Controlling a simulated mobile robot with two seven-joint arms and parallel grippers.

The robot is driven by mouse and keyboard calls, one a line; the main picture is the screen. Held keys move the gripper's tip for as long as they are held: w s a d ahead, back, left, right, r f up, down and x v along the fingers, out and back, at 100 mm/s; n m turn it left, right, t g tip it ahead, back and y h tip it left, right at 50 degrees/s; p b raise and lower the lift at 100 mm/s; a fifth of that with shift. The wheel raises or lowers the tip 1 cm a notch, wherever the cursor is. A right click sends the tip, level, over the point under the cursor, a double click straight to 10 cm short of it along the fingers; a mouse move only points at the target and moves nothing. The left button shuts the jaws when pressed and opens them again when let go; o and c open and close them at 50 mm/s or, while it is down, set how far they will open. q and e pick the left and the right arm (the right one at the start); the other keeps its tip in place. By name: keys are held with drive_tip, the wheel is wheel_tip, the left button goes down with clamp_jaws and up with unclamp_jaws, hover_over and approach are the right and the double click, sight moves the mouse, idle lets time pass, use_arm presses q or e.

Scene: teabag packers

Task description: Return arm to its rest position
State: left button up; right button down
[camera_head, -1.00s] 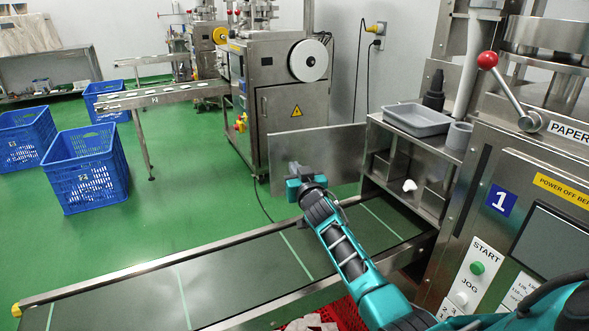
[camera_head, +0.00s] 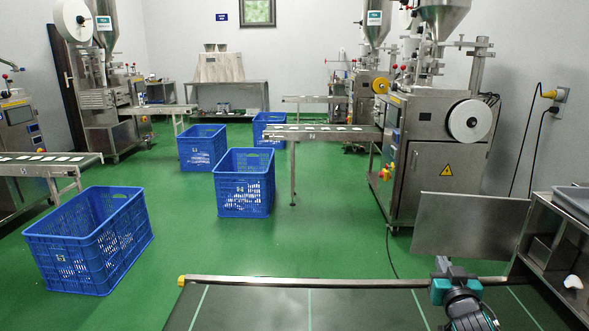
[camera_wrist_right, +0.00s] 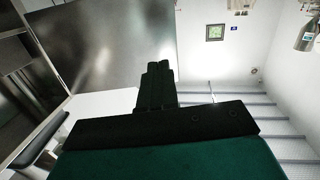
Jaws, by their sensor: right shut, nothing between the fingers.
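My right gripper (camera_head: 447,268) shows at the lower right of the head view, over the dark conveyor belt. In the right wrist view its dark fingers (camera_wrist_right: 157,86) are together, with nothing between them. It is in front of a flat steel plate (camera_head: 468,226), apart from the belt surface as far as I can tell. The forearm runs down out of the picture. My left gripper is in neither view.
The conveyor (camera_head: 262,307) with a steel rail crosses the foreground. A steel machine cabinet (camera_head: 560,245) stands at the right edge. Blue crates (camera_head: 246,187) stand on the green floor (camera_head: 318,228). Packing machines (camera_head: 436,160) stand behind. The floor between the crates and conveyor is clear.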

drive_tip(key=shift+n+g+y, duration=0.8)
drive_tip(key=shift+n, duration=0.1)
drive_tip(key=s+a+f+p, duration=0.1)
drive_tip(key=s+a, duration=0.1)
drive_tip(key=s+a+f, duration=0.1)
drive_tip(key=s+a, duration=0.1)
drive_tip(key=s, duration=0.1)
drive_tip(key=s+a+f+p, duration=0.1)
drive_tip(key=s+a+f, duration=0.1)
drive_tip(key=s, duration=0.1)
drive_tip(key=shift+p, duration=0.3)
use_arm(q)
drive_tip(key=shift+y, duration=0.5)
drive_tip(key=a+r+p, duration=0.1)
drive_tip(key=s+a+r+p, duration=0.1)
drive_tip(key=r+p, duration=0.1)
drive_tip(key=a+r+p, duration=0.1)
drive_tip(key=p, duration=0.1)
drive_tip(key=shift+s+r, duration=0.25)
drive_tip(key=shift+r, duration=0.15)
use_arm(e)
drive_tip(key=s+a+f+n+g+y, duration=0.1)
drive_tip(key=s+a+g+y, duration=0.1)
drive_tip(key=s+a, duration=0.5)
drive_tip(key=s+a+f+n+g+y, duration=0.1)
drive_tip(key=s+a, duration=0.6)
drive_tip(key=s, duration=0.9)
drive_tip(key=shift+a+f+n+g+y, duration=0.3)
drive_tip(key=shift+f+n+g+y, duration=0.1)
drive_tip(key=shift+g+y, duration=0.25)
